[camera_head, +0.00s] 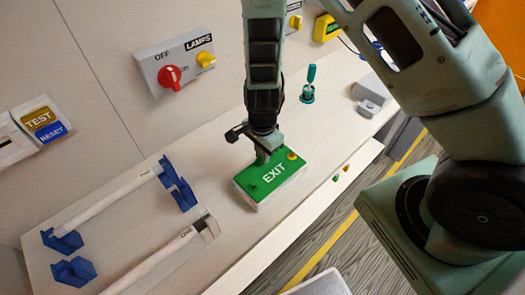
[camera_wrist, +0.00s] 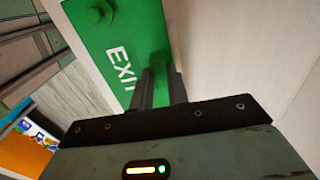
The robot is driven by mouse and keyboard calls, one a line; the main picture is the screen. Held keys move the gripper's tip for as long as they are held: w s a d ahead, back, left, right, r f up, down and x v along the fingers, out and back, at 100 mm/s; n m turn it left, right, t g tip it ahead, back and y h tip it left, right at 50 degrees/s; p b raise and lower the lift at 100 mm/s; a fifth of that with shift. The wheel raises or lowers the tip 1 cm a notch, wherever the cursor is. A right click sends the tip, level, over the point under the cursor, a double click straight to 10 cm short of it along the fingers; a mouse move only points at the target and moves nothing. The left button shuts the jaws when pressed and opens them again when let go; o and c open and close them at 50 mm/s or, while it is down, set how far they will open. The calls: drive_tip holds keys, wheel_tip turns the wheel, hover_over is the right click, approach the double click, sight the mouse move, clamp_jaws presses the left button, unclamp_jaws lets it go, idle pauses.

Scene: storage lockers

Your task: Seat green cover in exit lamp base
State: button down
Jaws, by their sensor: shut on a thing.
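The green cover (camera_head: 273,177), lettered EXIT, lies over the pale exit lamp base (camera_head: 282,188) on the bench. The base shows as a light rim along the cover's front edge. I cannot tell whether the cover sits fully flush. My gripper (camera_head: 263,156) points down at the cover's back edge and is shut on it. In the wrist view the dark fingers (camera_wrist: 152,90) meet the green cover (camera_wrist: 125,40) beside the lettering, and the gripped part is mostly hidden. A green knob (camera_wrist: 98,13) and a yellow knob (camera_head: 292,155) show on the cover.
White tubes (camera_head: 120,203) and blue holders (camera_head: 178,186) lie left on the bench. A lamp switch panel (camera_head: 178,66) is on the wall behind. A teal-handled tool (camera_head: 309,84) stands at back right. Small green and yellow pieces (camera_head: 341,173) lie near the front edge.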

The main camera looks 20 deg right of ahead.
drive_tip(key=shift+f, duration=0.2)
idle(0.6)
drive_tip(key=c, duration=1.3)
unclamp_jaws()
wheel_tip(320, 180, up, 17)
drive_tip(key=shift+r, duration=0.2)
drive_tip(key=s+a+r+n+b, duration=0.1)
drive_tip(key=s+a+n+b, duration=0.2)
drive_tip(key=s+n, duration=0.7)
drive_tip(key=s+a+r+n+b, duration=0.2)
drive_tip(key=s+a+n+b, duration=0.1)
drive_tip(key=s+n, duration=0.7)
drive_tip(key=shift+a+n+y, duration=0.15)
drive_tip(key=shift+n+y, duration=0.15)
drive_tip(key=shift+n, duration=0.8)
